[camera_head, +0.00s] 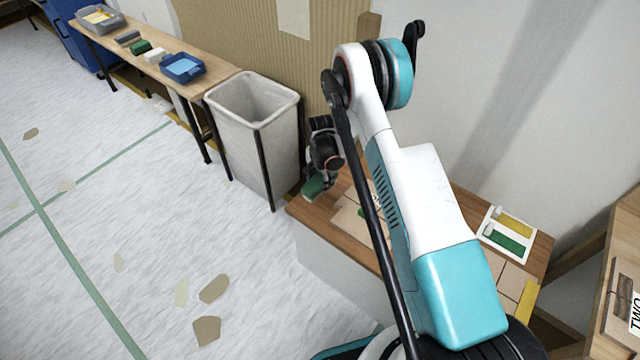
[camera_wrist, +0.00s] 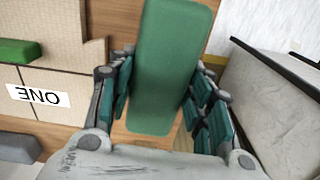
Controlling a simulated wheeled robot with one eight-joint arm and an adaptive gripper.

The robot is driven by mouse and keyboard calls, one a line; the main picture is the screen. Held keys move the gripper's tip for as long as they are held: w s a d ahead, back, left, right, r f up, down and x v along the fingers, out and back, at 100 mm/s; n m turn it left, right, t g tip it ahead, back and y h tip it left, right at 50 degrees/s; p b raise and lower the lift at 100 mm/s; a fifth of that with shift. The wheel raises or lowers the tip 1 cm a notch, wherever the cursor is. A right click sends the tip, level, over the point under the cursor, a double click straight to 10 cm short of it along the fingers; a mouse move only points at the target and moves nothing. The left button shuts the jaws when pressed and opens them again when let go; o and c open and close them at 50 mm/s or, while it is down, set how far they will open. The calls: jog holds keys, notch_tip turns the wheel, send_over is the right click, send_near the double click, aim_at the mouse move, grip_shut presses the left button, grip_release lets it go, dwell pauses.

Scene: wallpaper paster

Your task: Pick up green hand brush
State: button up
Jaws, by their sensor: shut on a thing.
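The green hand brush (camera_wrist: 168,60) shows in the wrist view as a long, rounded green block between the two fingers. My gripper (camera_wrist: 160,90) is shut on it, with a finger along each side. In the head view the brush (camera_head: 313,187) shows small and dark green under my gripper (camera_head: 318,172), at the left end of the wooden table (camera_head: 312,212). My arm hides part of the table. I cannot tell whether the brush touches the tabletop.
A cardboard holder (camera_wrist: 70,80) labelled "ONE" lies beside the brush, with another green block (camera_wrist: 18,52) and a grey block (camera_wrist: 18,148). A white bin (camera_head: 255,130) stands close by. A picture card (camera_head: 483,238) lies at the table's right. A long bench (camera_head: 215,72) stands behind.

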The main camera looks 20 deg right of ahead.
aim_at(320, 179)
notch_tip(320, 179, up, 17)
jog(key=p, duration=0.5)
